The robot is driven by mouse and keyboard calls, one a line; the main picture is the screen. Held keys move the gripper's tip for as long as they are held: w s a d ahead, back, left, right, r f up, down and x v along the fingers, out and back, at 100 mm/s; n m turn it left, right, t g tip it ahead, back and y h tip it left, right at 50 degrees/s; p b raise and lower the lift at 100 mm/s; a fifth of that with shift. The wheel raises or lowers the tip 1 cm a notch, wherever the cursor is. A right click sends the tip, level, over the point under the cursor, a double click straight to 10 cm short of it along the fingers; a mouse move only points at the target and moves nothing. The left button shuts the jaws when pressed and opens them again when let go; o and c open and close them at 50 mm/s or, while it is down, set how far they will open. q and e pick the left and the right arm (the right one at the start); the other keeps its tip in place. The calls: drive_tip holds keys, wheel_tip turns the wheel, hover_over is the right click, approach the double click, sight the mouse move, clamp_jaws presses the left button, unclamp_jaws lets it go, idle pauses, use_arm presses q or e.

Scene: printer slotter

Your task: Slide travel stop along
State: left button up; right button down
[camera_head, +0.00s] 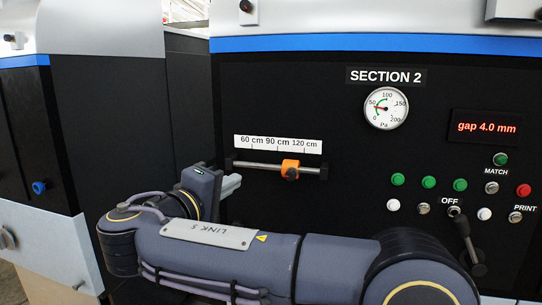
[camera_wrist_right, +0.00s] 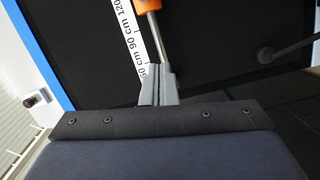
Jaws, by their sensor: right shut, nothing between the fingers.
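The travel stop is an orange block (camera_head: 290,168) with a dark knob, on a horizontal metal rail (camera_head: 258,166) below a white scale (camera_head: 278,145) marked 60, 90 and 120 cm. It sits between the 90 and 120 marks. My right gripper (camera_head: 231,184) is left of the stop, just below the rail's left end. In the right wrist view its fingers (camera_wrist_right: 158,88) are shut and empty, overlapping the rail near the 60 end. The orange stop (camera_wrist_right: 147,5) is further along at the top edge. I cannot tell whether the fingers touch the rail. My left gripper is not in view.
Right of the rail, the black panel holds a pressure gauge (camera_head: 386,108), a red "gap 4.0 mm" display (camera_head: 486,127), several buttons and a black lever (camera_head: 463,228). My right arm crosses the lower front. Another machine (camera_head: 108,130) stands at the left.

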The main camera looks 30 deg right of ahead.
sight(291, 169)
drive_tip(key=w+d+p, duration=0.1)
drive_tip(key=d, duration=0.1)
drive_tip(key=w+d+n+p, duration=0.1)
drive_tip(key=w+d, duration=0.1)
drive_tip(key=d, duration=0.1)
drive_tip(key=w+d+n, duration=0.1)
drive_tip(key=d, duration=0.2)
drive_tip(key=shift+w+d+g+p, duration=0.15)
drive_tip(key=shift+w+g+p, duration=0.15)
drive_tip(key=shift+w+p, duration=0.1)
drive_tip(key=s+d, duration=0.1)
drive_tip(key=s, duration=0.1)
drive_tip(key=shift+s+d, duration=0.4)
drive_tip(key=shift+d+f, duration=0.1)
drive_tip(key=shift+f, duration=0.05)
drive_tip(key=shift+s, duration=0.1)
